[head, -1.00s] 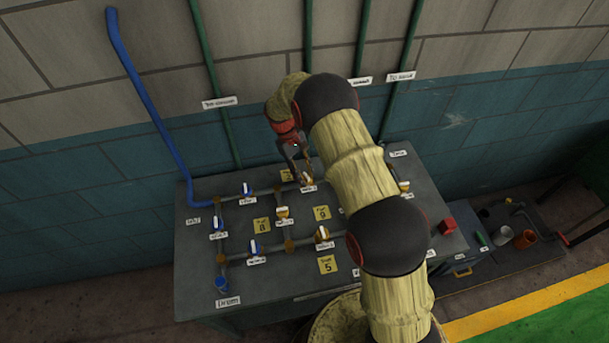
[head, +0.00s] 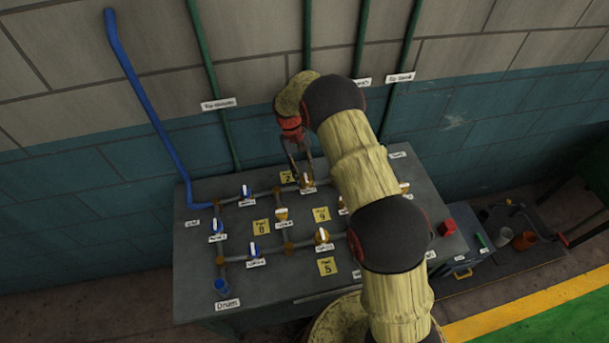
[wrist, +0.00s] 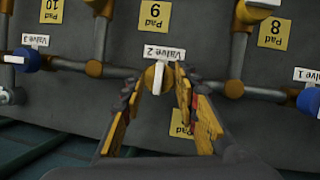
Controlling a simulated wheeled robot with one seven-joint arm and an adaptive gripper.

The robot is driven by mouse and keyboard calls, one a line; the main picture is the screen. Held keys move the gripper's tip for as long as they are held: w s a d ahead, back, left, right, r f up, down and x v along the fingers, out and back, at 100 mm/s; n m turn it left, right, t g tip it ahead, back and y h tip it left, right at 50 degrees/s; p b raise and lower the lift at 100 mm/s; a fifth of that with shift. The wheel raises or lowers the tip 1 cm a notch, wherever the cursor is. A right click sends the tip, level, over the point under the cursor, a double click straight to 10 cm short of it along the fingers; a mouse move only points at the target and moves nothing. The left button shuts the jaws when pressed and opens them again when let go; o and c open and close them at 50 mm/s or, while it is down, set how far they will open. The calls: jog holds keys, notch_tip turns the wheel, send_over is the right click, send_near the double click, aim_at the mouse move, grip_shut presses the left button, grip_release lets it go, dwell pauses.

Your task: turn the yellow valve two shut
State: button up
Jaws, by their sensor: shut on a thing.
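Yellow valve two (head: 307,181) sits on the pipe at the back of the grey bench, beside its white label. In the wrist view, the valve (wrist: 158,77) shows a yellow body with a white bar handle, just below the "Valve 2" label. The bar looks to stand across the pipe. My gripper (head: 302,174) reaches down to it from the wall side. In the wrist view, the fingers of my gripper (wrist: 157,84) are shut on the valve, one on each side. The fingertips partly hide the valve's sides.
Other yellow valves (head: 281,214) and blue valves (head: 246,191) stand close by on the bench's pipe grid. Yellow pad plates (head: 321,214) lie between the pipes. A red block (head: 447,226) is at the bench's right edge. My arm hides part of the bench's right side.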

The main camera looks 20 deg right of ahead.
aim_at(305, 176)
jog(key=o, duration=1.1)
jog(key=shift+o, duration=0.3)
notch_tip(305, 176, up, 10)
jog(key=shift+w+f, duration=0.1)
jog(key=shift+w, duration=0.05)
